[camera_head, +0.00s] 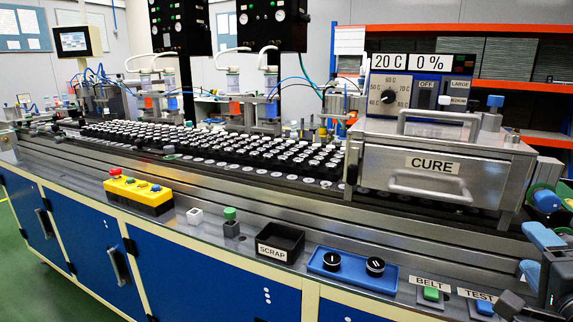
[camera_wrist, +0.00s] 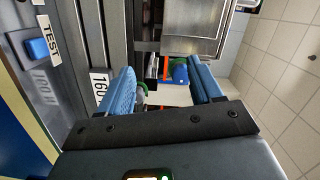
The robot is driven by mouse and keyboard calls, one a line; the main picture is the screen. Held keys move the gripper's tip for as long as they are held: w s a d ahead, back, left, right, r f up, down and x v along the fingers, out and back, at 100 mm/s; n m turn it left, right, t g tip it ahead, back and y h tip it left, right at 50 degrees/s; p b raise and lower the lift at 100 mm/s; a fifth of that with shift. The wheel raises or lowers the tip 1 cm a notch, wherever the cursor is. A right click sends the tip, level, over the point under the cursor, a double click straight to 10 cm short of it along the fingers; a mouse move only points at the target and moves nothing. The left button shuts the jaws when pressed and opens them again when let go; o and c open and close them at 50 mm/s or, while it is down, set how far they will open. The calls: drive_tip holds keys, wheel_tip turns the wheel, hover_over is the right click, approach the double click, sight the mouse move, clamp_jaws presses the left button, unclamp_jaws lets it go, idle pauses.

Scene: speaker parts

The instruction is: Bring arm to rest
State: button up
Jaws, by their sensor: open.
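My gripper (camera_wrist: 163,85) is open, with its two blue fingers apart and nothing between them. In the head view my gripper (camera_head: 530,252) shows at the right edge, in front of the right end of the line and to the right of the CURE oven (camera_head: 445,172). Most of my arm is out of the picture. In the wrist view the TEST button (camera_wrist: 38,48) lies to the left of the fingers, and a metal housing (camera_wrist: 195,30) is beyond them.
On the front ledge are a yellow button box (camera_head: 138,192), a black SCRAP bin (camera_head: 279,243), a blue tray (camera_head: 352,272) with two black round parts, and the green BELT button (camera_head: 431,293). A belt (camera_head: 215,150) carries many small parts.

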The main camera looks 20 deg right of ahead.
drive_tip(key=s+a+f+n+t+y, duration=0.2)
drive_tip(key=a+f+n+y, duration=0.2)
drive_tip(key=a+f+n, duration=0.5)
drive_tip(key=s+a+f+n+y, duration=0.2)
drive_tip(key=s+a+n+y, duration=0.2)
drive_tip(key=s+a+n, duration=0.3)
drive_tip(key=s+a+f+n+y, duration=0.2)
drive_tip(key=s+a+n, duration=0.5)
drive_tip(key=a, duration=0.5)
drive_tip(key=s+y, duration=0.1)
drive_tip(key=s, duration=0.1)
drive_tip(key=shift+s+a+n+y, duration=0.3)
drive_tip(key=shift+s+a+y, duration=0.05)
drive_tip(key=shift+y, duration=0.05)
